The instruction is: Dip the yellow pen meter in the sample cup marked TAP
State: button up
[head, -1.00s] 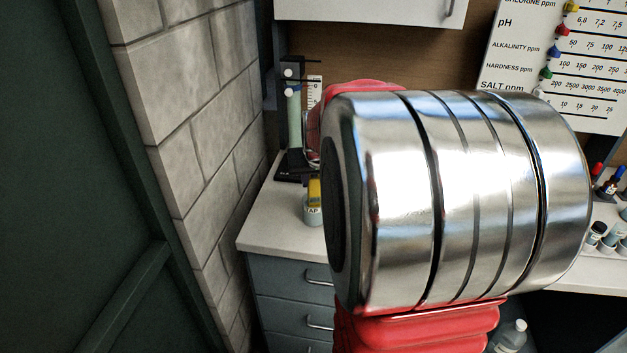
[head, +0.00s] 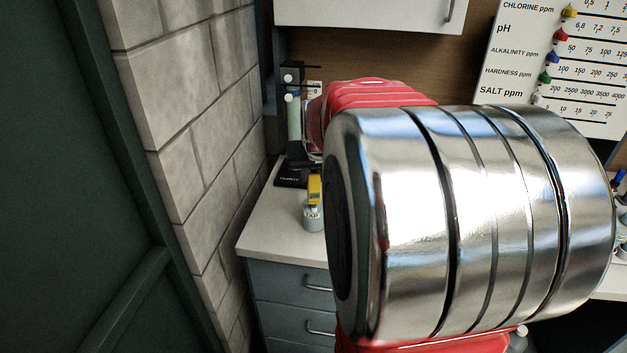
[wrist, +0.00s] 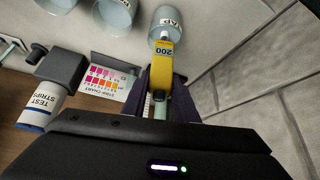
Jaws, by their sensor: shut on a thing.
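The yellow pen meter (wrist: 164,60) is between the dark fingers of my gripper (wrist: 163,88), which is shut on it. Its small display reads 200 in the wrist view. The sample cup marked TAP (wrist: 170,15) is at the far end of the meter, and the meter's end overlaps its rim. In the head view, the cup (head: 312,217) stands on the counter with the yellow meter (head: 315,187) upright just above or in it. I cannot tell whether the tip is inside the cup.
A test strips bottle (wrist: 38,108), a strip chart (wrist: 104,85) and other cups (wrist: 113,14) are left of the cup in the wrist view. A block wall (head: 200,120) stands left of the counter (head: 275,220). A dark stand (head: 293,130) is behind the cup.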

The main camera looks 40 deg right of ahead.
jog(key=shift+r, duration=3.7)
